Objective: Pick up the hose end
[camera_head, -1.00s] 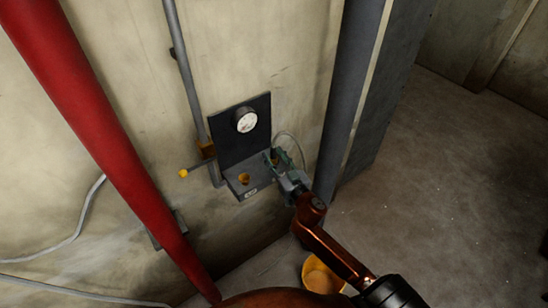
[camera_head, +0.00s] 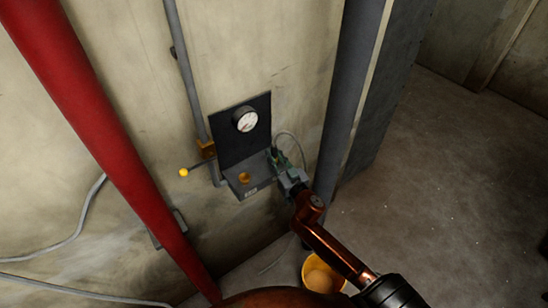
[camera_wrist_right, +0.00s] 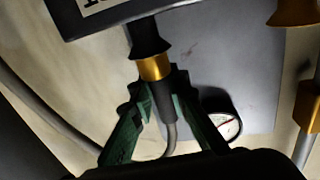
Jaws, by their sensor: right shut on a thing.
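The hose end (camera_wrist_right: 155,68) has a black flared tip, a brass collar and a dark sleeve running into a thin grey hose. In the right wrist view, the green fingers of my right gripper (camera_wrist_right: 154,86) are shut on it, one on each side, just at the collar. In the head view, my right gripper (camera_head: 281,162) is at the right side of the wall-mounted bracket (camera_head: 236,181); the hose end is too small to make out there. The tip shows close to the labelled edge in the wrist view; I cannot tell whether they touch. My left gripper is not in view.
A yellow-knobbed lever (camera_head: 184,172) is at the left. A red pipe (camera_head: 107,150) and grey column (camera_head: 349,100) flank the bracket. A yellow bucket (camera_head: 309,264) stands on the floor below.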

